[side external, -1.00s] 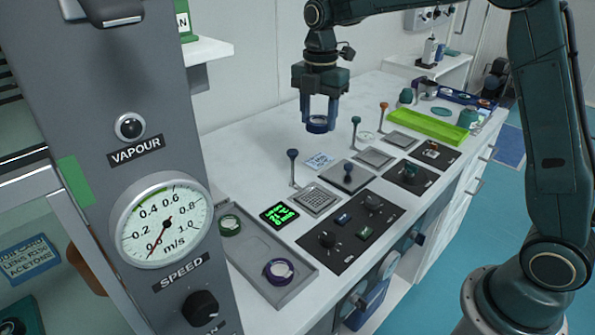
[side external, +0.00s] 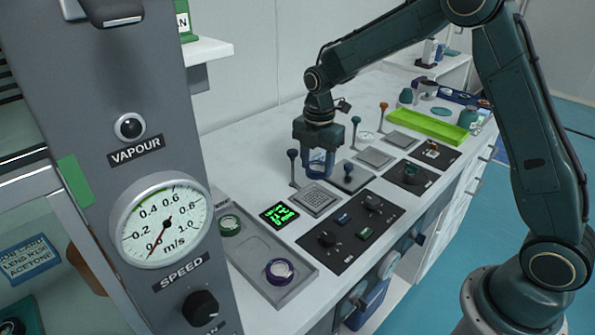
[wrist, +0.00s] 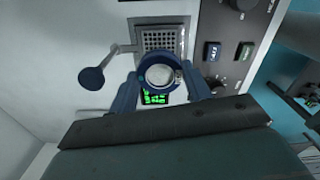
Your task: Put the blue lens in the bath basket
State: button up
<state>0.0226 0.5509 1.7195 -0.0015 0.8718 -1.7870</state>
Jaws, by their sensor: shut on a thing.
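The blue lens (wrist: 160,76), a clear disc in a blue ring, is between the two fingers of my gripper (wrist: 162,84). My gripper (side external: 318,174) is shut on it, and the lens also shows in the side view (side external: 317,168), partly covered by the fingers. A square grey perforated grid (side external: 314,202) on the bench looks like the bath basket. It shows in the wrist view (wrist: 162,40) just above the lens in the picture. The lens is held near the grid's back edge in the side view; its exact height is hard to tell.
A thin post with a blue knob (side external: 292,156) stands close left of my gripper. A green-lit display (side external: 279,214) lies beside the grid. A grey tray (side external: 262,255) holds a green ring (side external: 229,224) and a purple ring (side external: 280,270). A black control panel (side external: 350,232) lies in front.

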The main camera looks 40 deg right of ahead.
aim_at(317, 166)
jog(key=shift+f, duration=1.75)
jog(key=shift+f, duration=2.15)
jog(key=shift+f, duration=0.15)
jog(key=o, duration=1)
notch_tip(317, 166, up, 12)
jog(key=shift+f, duration=0.1)
jog(key=shift+r, duration=0.3)
